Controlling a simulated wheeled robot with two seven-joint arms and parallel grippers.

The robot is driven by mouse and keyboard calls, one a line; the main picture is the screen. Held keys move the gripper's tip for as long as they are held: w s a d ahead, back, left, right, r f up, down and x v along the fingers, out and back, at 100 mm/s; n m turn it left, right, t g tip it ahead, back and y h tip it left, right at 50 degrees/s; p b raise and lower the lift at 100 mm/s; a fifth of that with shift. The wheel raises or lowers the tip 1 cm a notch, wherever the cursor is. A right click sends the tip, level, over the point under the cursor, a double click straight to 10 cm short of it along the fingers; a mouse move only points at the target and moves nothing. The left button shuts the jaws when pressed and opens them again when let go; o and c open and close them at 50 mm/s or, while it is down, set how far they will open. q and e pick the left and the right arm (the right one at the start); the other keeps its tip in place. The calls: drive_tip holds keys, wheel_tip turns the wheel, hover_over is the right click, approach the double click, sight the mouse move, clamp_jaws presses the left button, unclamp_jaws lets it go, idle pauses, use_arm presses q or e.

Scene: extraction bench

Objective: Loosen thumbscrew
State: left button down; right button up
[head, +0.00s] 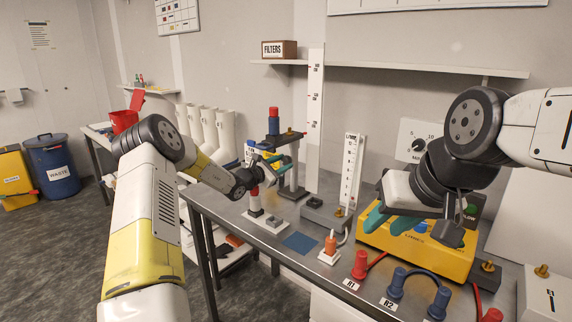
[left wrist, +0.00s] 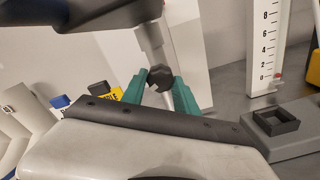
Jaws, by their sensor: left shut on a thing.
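The thumbscrew (left wrist: 160,78) is a dark knob in the left wrist view, on a grey upright part of a stand. The teal fingertips of my left gripper (left wrist: 161,84) are on either side of it and shut on it. In the head view my left gripper (head: 270,160) is at the stand (head: 293,170) on the far left of the bench, and the knob is hard to make out there. My right gripper (head: 389,222) hangs over the yellow box with its teal fingers apart and nothing seen between them.
The steel bench (head: 262,238) holds a yellow box (head: 440,258), an orange plug-like piece (head: 330,243), a red knob (head: 360,264) and blue hose fittings (head: 397,283). A white scale (head: 352,170) stands behind. A blue mat (head: 300,243) lies clear near the front edge.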

use_arm(q)
drive_tip(key=n, duration=0.6)
drive_tip(key=shift+f, duration=0.1)
drive_tip(key=n, duration=0.6)
drive_tip(key=shift+s+n, duration=0.1)
drive_tip(key=shift+n, duration=0.3)
drive_tip(key=c, duration=0.9)
unclamp_jaws()
drive_tip(key=shift+c, duration=0.2)
